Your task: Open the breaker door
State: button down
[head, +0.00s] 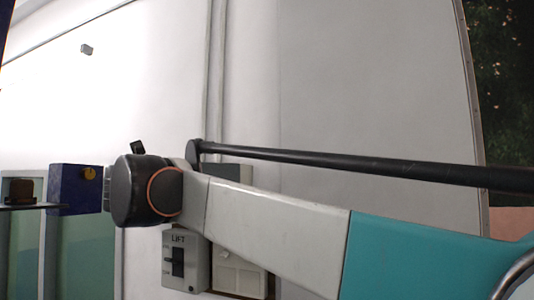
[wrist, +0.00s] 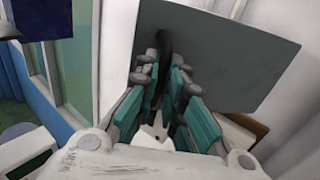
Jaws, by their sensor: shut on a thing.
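The breaker door is a flat dark grey panel (wrist: 225,62) filling the upper middle of the wrist view, standing at a slant to the pale wall. A black curved handle (wrist: 164,42) sits on its left part. My gripper (wrist: 162,78) has its teal and grey fingers on both sides of the handle and is shut on it. The lower part of the handle is hidden between the fingers. In the head view a dark grey piece (head: 228,171) shows behind my arm, probably the door. The gripper itself is hidden there.
A grey LIFT switch box (head: 186,262) is on the wall, left of a beige box (head: 238,277) partly behind my arm. A long black bar (head: 350,164) crosses above my arm. A blue box (head: 75,190) stands at the left, near green-tinted windows (head: 82,250).

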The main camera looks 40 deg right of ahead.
jog(key=s+d+n+y, duration=0.1)
jog(key=s+d, duration=0.3)
jog(key=s, duration=1)
jog(key=shift+s+t+y, duration=0.35)
jog(key=shift+t+y, duration=0.05)
jog(key=shift+y, duration=0.1)
jog(key=shift+r, duration=0.1)
jog(key=c, duration=1.8)
grip_release()
jog(key=shift+d, duration=0.15)
jog(key=shift+o, duration=0.6)
jog(key=shift+w+d, duration=0.1)
jog(key=shift+d, duration=0.15)
jog(key=v, duration=1.2)
jog(key=shift+a, duration=0.15)
